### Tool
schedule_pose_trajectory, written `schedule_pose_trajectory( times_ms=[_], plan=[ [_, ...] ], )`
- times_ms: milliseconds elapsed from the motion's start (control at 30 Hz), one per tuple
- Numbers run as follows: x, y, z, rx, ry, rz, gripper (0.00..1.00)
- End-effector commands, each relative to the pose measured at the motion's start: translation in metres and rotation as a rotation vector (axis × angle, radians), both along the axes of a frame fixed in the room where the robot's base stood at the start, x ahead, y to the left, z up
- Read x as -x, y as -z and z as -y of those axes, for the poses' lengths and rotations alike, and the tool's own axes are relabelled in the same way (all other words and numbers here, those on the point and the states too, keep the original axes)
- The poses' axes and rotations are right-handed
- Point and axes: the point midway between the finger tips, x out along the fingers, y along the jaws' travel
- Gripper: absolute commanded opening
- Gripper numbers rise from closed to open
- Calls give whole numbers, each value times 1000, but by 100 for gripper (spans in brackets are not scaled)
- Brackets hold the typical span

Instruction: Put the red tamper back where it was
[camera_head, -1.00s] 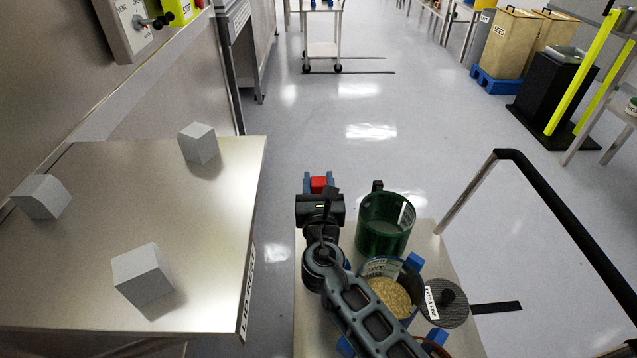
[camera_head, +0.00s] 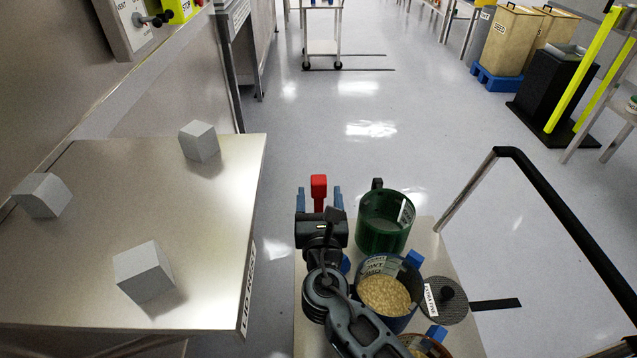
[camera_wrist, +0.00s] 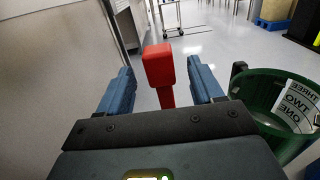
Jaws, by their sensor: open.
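The red tamper (camera_head: 319,188) stands upright at the far left of the cart. It also shows in the wrist view (camera_wrist: 158,70), with its lower part hidden behind my gripper's body. My gripper (camera_head: 319,203) is open, and its two blue fingers lie on either side of the tamper. In the wrist view (camera_wrist: 160,88) a gap shows between the tamper and each finger, so neither appears to touch it. What the tamper rests on is hidden.
A green container (camera_head: 382,228) stands close to the right of my gripper. A blue pot (camera_head: 400,318) of pale grains and a dark round lid (camera_head: 458,308) are nearer. A steel table (camera_head: 110,210) with grey blocks is at left, across a gap.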

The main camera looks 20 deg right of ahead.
Motion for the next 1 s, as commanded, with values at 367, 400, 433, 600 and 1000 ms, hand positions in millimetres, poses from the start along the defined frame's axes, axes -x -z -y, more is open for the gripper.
schedule_pose_trajectory(
  times_ms=[367,400,433,600,1000],
  plan=[
    [55,0,-23,1,-2,0,66],
    [57,0,-24,1,-1,0,66],
    [58,0,-25,1,-1,0,66],
    [61,0,-25,0,0,1,66],
    [60,0,-25,1,0,1,66]
  ],
)
